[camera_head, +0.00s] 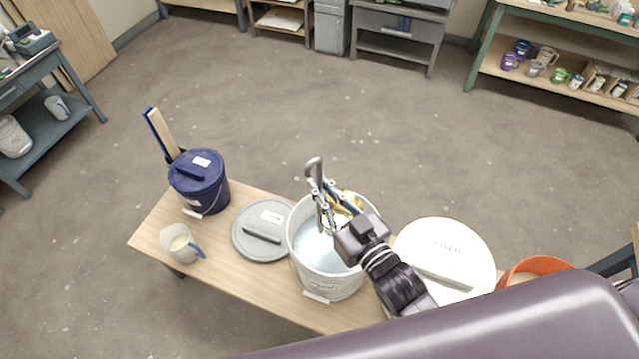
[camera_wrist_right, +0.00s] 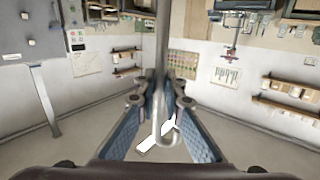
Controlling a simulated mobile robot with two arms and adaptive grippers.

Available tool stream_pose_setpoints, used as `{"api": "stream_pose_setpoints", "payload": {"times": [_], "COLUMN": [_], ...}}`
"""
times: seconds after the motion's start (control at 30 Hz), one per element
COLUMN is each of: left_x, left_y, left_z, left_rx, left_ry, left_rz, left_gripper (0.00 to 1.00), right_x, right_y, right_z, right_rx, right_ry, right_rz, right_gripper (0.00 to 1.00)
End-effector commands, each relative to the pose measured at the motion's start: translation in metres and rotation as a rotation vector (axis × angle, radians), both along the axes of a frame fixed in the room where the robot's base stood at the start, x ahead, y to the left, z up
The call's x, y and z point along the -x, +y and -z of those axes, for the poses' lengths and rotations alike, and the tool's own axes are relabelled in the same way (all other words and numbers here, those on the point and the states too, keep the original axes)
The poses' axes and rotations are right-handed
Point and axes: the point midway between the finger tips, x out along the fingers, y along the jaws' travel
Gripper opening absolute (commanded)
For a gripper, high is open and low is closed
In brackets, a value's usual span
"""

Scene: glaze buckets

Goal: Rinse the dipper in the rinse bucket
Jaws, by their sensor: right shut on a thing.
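The rinse bucket (camera_head: 297,262) is a white open pail with pale bluish water, standing on the wooden bench. My right gripper (camera_head: 324,196) is above it, shut on the grey metal handle of the dipper (camera_head: 314,168). The hooked handle end sticks up past the fingers. In the right wrist view, the dipper's grey rod (camera_wrist_right: 162,65) stands between the blue-padded fingers (camera_wrist_right: 162,118). The dipper's lower end is not clear, so I cannot tell whether it touches the water. A yellow thing shows behind the gripper at the bucket's far rim. My left gripper is not in view.
A grey lid (camera_head: 246,247) lies left of the bucket and a large white lid (camera_head: 440,246) right of it. A lidded blue bucket (camera_head: 214,191) and a white jug (camera_head: 178,240) stand at the bench's left end. An orange bucket (camera_head: 541,265) is at right.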

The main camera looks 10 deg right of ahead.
Motion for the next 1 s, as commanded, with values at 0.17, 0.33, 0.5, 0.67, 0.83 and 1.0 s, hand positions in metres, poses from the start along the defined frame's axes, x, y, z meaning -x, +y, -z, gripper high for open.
{"api": "stream_pose_setpoints", "payload": {"times": [0.17,0.33,0.5,0.67,0.83,1.0], "left_x": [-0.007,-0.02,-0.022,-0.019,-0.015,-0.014], "left_y": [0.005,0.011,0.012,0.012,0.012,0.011], "left_z": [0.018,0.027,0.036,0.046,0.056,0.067], "left_rx": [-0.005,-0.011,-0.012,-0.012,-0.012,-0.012], "left_ry": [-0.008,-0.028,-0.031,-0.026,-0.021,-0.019], "left_rz": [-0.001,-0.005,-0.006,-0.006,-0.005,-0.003], "left_gripper": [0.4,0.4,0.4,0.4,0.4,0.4], "right_x": [-0.003,-0.007,-0.011,-0.015,-0.019,-0.023], "right_y": [0.002,0.004,0.007,0.01,0.013,0.015], "right_z": [0.019,0.035,0.052,0.067,0.083,0.1], "right_rx": [0.006,0.018,0.03,0.042,0.055,0.067], "right_ry": [0.004,0.024,0.044,0.061,0.08,0.098], "right_rz": [0.0,-0.001,-0.001,0.0,-0.001,0.0], "right_gripper": [0.0,0.0,0.0,0.0,0.0,0.0]}}
